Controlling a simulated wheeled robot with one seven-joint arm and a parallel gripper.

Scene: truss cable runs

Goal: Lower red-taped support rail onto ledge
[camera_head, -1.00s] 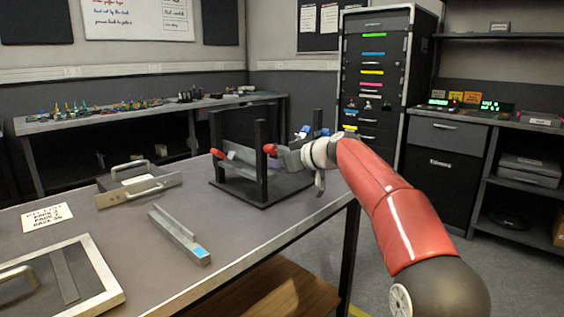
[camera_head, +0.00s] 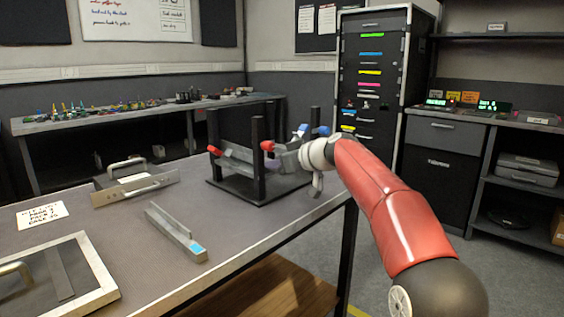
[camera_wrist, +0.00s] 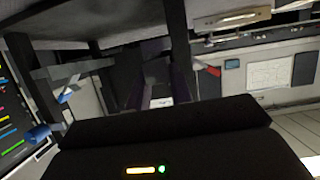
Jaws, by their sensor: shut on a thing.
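A black stand with upright posts (camera_head: 258,178) is on the table. A grey rail (camera_head: 238,156) lies across its near side, with a red end (camera_head: 214,151) beyond the left post. Another red end (camera_head: 267,146) shows beside the near post, close to my gripper (camera_head: 284,160). My gripper is shut at the stand, on what appears to be the red-taped rail; the grip itself is hidden in the head view. In the wrist view, the dark fingers (camera_wrist: 160,85) reach between the posts, with a red end (camera_wrist: 208,68) to their right. The ledge contact cannot be made out.
Blue ends (camera_head: 322,131) show at the stand's far side. A loose grey rail with a blue patch (camera_head: 178,234), a handled metal piece (camera_head: 135,188), a framed panel (camera_head: 95,270) and a note card (camera_head: 42,215) lie on the table. A tall cabinet (camera_head: 372,95) stands behind.

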